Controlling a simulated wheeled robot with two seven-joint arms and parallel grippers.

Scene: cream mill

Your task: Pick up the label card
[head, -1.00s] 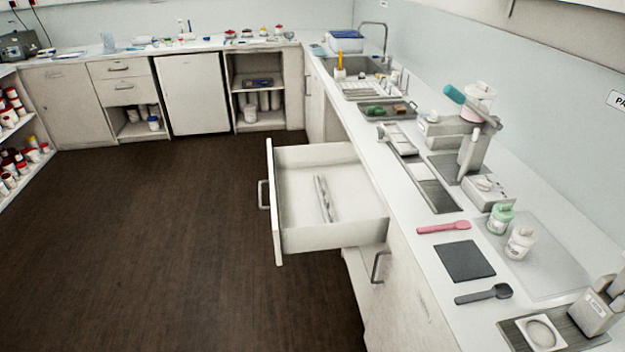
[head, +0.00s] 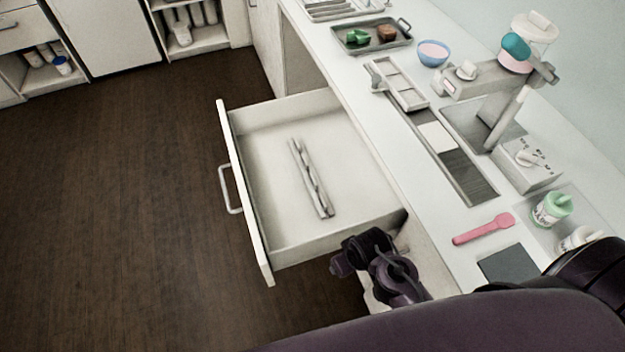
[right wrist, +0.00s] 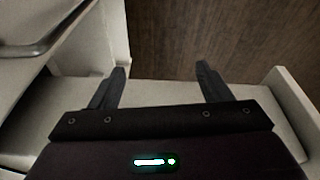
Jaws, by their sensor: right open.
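I cannot surely make out a label card. A plain white card-like piece (head: 436,136) lies on a long dark strip tray (head: 467,176) on the counter in the head view; whether it is the label card I cannot tell. My right gripper (head: 366,262) is at the near right corner of the open drawer (head: 270,180), apart from that white piece. In the right wrist view the right gripper (right wrist: 160,75) has its two fingers wide apart with nothing between them. My left gripper is not in view.
The pulled-out drawer holds a slim divider-like strip (head: 311,178). On the counter are a pink scoop (head: 484,229), a dark mat (head: 510,265), a green-lidded jar (head: 552,208), a grey machine (head: 490,85), a blue bowl (head: 433,53) and a tray (head: 372,38). Open floor lies left.

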